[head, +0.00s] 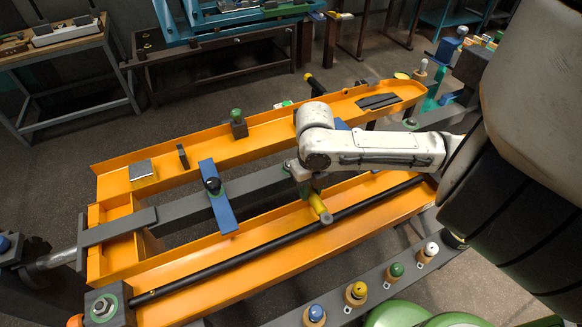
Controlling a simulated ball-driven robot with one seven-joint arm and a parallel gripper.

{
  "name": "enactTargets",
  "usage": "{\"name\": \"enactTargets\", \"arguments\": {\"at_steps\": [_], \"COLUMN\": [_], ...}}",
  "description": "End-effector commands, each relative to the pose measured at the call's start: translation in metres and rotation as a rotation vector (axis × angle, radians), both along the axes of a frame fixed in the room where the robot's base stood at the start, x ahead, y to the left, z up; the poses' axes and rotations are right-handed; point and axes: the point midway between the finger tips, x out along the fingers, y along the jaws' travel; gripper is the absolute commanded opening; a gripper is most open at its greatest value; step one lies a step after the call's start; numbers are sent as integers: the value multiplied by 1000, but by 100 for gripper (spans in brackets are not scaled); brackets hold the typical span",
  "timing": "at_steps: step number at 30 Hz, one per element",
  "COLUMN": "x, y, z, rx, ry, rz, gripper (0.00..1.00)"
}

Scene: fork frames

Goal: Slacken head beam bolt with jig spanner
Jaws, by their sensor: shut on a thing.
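My gripper (309,188) is at the end of my white arm, over the near part of the orange frame (200,302). It is shut on a yellow cylindrical tool (319,206), which may be the jig spanner. Its working end is too small and partly hidden to tell. I cannot tell which part is the head beam bolt. A dark block with a green ring (104,306) is at the near left corner.
A long black rod (270,240) runs along the near rail. A grey rail (370,293) with several coloured knobs stands in front. A green-topped post (238,125) and small blocks stand on the far rail. Workbenches (60,42) stand behind, with open floor between.

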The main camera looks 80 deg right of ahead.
Motion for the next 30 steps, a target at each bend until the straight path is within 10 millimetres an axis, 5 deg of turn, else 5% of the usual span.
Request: {"name": "enactTargets", "arguments": {"at_steps": [30], "x": [-7], "y": [-8], "z": [0], "rx": [-1], "ry": [0], "rz": [86], "gripper": [0]}}
